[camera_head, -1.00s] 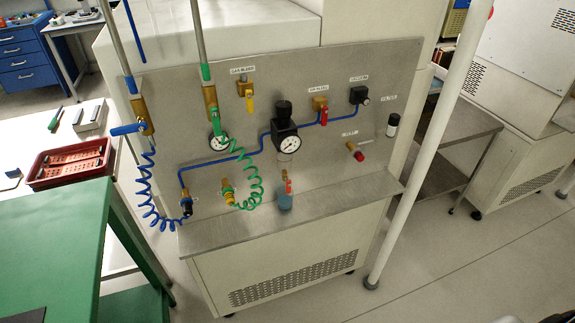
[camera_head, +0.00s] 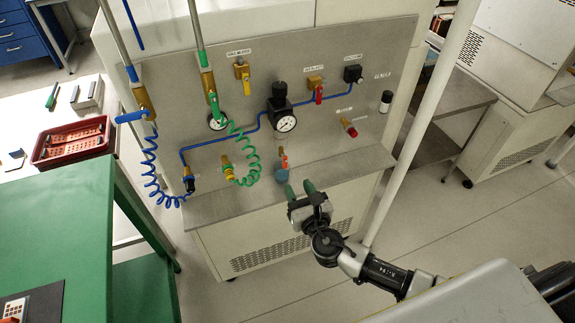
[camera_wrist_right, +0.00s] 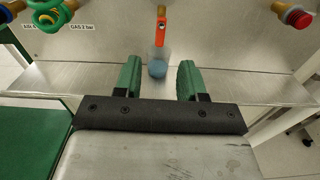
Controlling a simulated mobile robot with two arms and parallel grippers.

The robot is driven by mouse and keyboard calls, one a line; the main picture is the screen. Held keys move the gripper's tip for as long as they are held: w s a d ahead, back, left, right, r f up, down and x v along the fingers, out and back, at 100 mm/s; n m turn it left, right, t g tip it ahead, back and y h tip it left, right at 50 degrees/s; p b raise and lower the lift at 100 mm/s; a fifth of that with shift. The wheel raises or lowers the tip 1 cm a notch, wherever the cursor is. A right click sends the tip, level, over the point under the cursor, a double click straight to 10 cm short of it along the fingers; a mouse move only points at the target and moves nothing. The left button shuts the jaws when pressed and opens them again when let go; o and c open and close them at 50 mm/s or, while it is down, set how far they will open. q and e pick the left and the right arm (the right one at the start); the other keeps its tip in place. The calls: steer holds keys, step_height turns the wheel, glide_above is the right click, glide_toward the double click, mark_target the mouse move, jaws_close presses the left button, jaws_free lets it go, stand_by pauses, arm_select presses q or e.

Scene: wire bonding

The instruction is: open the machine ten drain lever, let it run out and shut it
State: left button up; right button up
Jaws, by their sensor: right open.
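The drain lever (camera_head: 284,162) is small and orange-red, below the black regulator with its gauge on the panel. In the right wrist view the lever (camera_wrist_right: 161,30) hangs downward over a clear cup. The cup (camera_head: 282,174) stands on the metal ledge and holds some blue liquid; it also shows in the wrist view (camera_wrist_right: 157,66). My right gripper (camera_head: 299,188) is open and empty, in front of the ledge near the cup. Its green fingers (camera_wrist_right: 158,74) point towards the cup and lever, apart from the lever. My left gripper is not in view.
The panel also carries a yellow lever (camera_head: 246,88), a red lever (camera_head: 319,95) and a red knob (camera_head: 351,131). Coiled blue (camera_head: 161,175) and green (camera_head: 247,160) hoses hang to the left of the drain. A white pole (camera_head: 421,125) stands to the right. A green table (camera_head: 70,220) is at left.

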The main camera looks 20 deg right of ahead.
mark_target(286, 165)
steer(key=w, duration=0.8)
steer(key=shift+w+a, duration=0.15)
jaws_close()
